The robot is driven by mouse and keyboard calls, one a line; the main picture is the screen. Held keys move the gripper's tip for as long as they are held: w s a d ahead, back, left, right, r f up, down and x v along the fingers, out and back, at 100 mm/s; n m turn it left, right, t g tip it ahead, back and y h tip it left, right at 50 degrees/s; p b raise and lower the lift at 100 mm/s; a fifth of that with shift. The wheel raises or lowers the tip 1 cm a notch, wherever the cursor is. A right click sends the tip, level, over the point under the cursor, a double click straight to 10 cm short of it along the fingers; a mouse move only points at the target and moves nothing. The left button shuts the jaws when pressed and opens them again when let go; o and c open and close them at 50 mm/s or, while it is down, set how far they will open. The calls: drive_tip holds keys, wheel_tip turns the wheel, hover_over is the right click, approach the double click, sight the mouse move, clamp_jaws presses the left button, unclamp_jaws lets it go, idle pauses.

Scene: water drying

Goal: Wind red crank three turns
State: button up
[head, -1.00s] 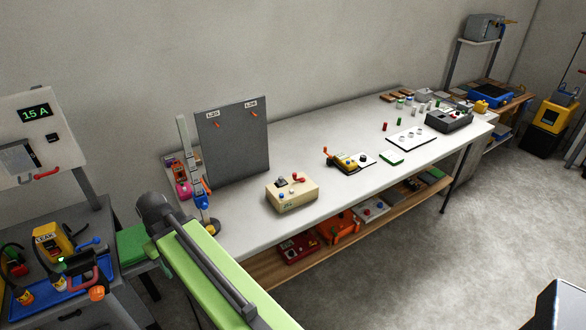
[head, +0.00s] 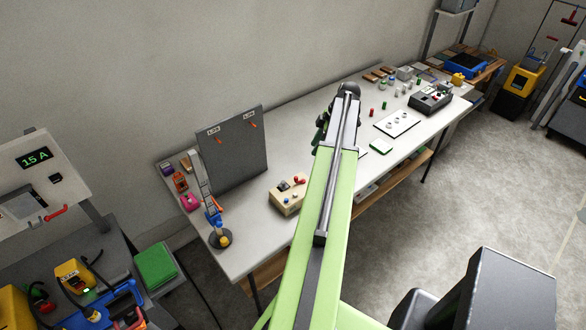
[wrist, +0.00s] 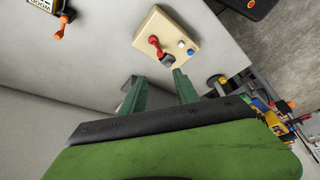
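The beige box (head: 287,196) sits on the white bench, left of my arm in the head view. The red crank (head: 300,181) is on its top. In the wrist view the beige box (wrist: 178,28) is beyond my fingertips, and the red crank (wrist: 154,42) shows on its face beside a blue and a white knob. My gripper (wrist: 158,76) is open, its two green fingers apart with nothing between them. The fingers point toward the box, and I see no contact with the crank. In the head view my arm mostly hides the gripper.
A grey upright panel (head: 232,150) stands behind the box. A slim stand with a blue clamp (head: 213,217) is to its left. A device with an orange handle (wrist: 58,34) is at the wrist view's upper left. A white plate (head: 398,124) and dark box (head: 430,103) lie farther right.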

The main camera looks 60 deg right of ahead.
sight(296, 177)
drive_tip(key=b+x, duration=1.6)
drive_tip(key=x, duration=0.1)
drive_tip(key=shift+a+f, duration=0.1)
drive_tip(key=shift+f, duration=0.3)
drive_tip(key=shift+r, duration=0.1)
drive_tip(key=shift+c, duration=0.4)
clamp_jaws()
